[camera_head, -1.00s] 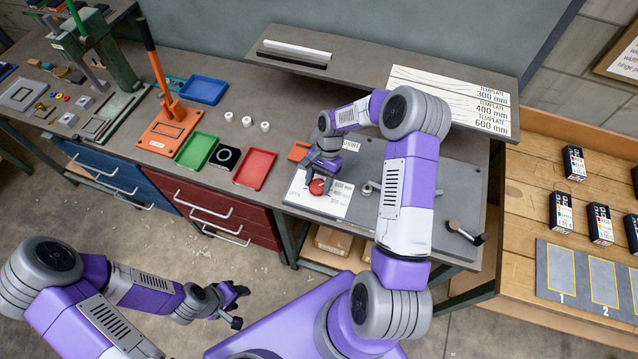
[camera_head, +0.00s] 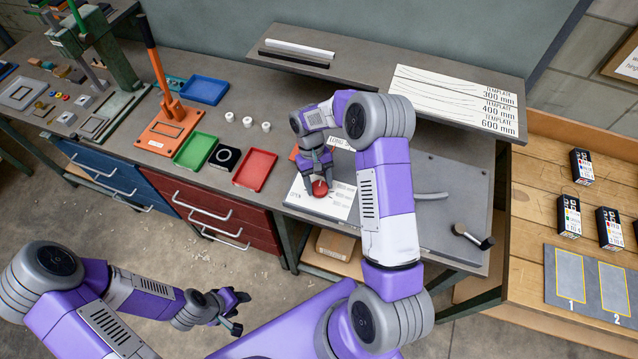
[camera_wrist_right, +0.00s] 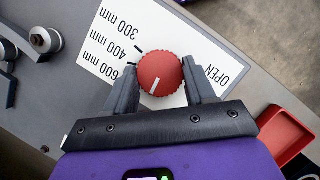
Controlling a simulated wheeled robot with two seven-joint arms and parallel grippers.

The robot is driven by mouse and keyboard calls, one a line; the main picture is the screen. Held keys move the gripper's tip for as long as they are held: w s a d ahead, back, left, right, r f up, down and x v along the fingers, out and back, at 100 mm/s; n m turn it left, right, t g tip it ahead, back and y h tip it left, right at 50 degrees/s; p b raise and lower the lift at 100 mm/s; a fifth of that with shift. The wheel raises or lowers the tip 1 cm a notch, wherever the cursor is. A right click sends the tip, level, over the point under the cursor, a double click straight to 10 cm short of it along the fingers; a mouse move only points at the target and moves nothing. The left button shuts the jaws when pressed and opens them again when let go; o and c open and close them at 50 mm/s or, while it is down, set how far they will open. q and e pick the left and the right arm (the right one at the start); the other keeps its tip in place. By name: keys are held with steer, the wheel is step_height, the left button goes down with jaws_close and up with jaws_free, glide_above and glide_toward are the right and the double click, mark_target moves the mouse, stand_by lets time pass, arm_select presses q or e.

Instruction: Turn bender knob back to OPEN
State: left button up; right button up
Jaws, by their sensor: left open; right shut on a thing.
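The red bender knob (camera_head: 320,189) sits on a white label plate (camera_head: 338,205) at the left of the grey bender. In the right wrist view the knob (camera_wrist_right: 160,73) has a white pointer line aimed down and slightly left, towards my gripper's palm, at no readable mark. The 300, 400 and 600 mm marks are at its left; the word OPEN (camera_wrist_right: 213,75) is at its right, partly covered by a finger. My right gripper (camera_wrist_right: 163,82) is shut on the knob, one finger on each side. My left gripper (camera_head: 240,312) is open and empty, in front of the bench.
A red tray (camera_head: 255,169), a green tray (camera_head: 194,151) and an orange lever press (camera_head: 170,129) stand left of the bender. A black-ended lever (camera_head: 473,237) sticks out at the bender's front right. Template strips (camera_head: 455,100) lie on the shelf behind.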

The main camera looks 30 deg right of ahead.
steer(key=n+h, duration=0.1)
steer(key=n, duration=0.3)
steer(key=shift+a+n+h+b, duration=0.15)
steer(key=shift+n+h+b, duration=0.2)
steer(key=shift+n+h, duration=0.05)
steer(key=n, duration=0.2)
steer(key=n+t+h, duration=0.1)
steer(key=n, duration=0.1)
steer(key=shift+a+h+b, duration=0.15)
steer(key=shift+h+b, duration=0.15)
steer(key=shift+b, duration=0.05)
steer(key=n, duration=0.2)
steer(key=n+t+h, duration=0.1)
steer(key=n, duration=0.2)
steer(key=shift+s+t+b, duration=0.15)
steer(key=shift+t+b, duration=0.15)
steer(key=shift+b, duration=0.05)
steer(key=shift+s+n+t+h+b, duration=0.15)
steer(key=shift+n+t, duration=0.25)
steer(key=shift+n, duration=0.75)
steer(key=shift+w+n+t+h+b, duration=0.15)
steer(key=shift+n+t+b, duration=0.2)
steer(key=shift+n, duration=0.8)
steer(key=shift+s+a, duration=0.1)
steer(key=shift+s, duration=0.05)
steer(key=o, duration=1)
steer(key=shift+o, duration=0.2)
steer(key=v, duration=0.7)
steer(key=shift+r+p, duration=0.2)
steer(key=shift+p, duration=0.25)
